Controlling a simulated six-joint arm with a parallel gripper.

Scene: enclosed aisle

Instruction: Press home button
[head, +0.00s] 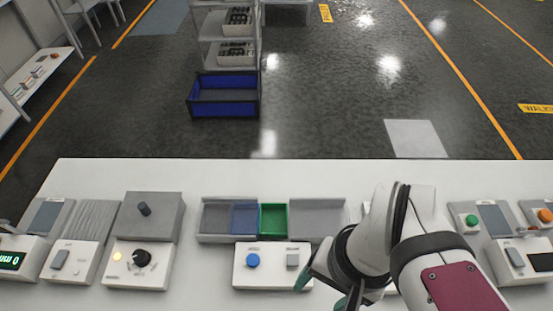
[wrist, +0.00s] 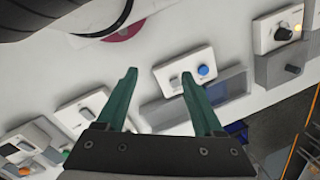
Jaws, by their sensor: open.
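A white control box (head: 272,280) on the white bench has a round blue button (head: 253,260) on its left and a grey square button (head: 292,260) on its right. Their small labels are too blurred to read, so I cannot tell which is the home button. My gripper (head: 320,295) is just right of this box, its teal fingers partly hidden by my arm. In the wrist view the fingers are spread and empty, with the blue button (wrist: 204,71) beyond the right finger and the grey button (wrist: 174,82) near that fingertip.
Left of the box stands a dial box (head: 138,265) with a black knob and lit lamp. Behind are trays, one with a green bin (head: 273,219). A round green button (head: 471,221) and an orange button (head: 545,215) are at right. The bench's back strip is clear.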

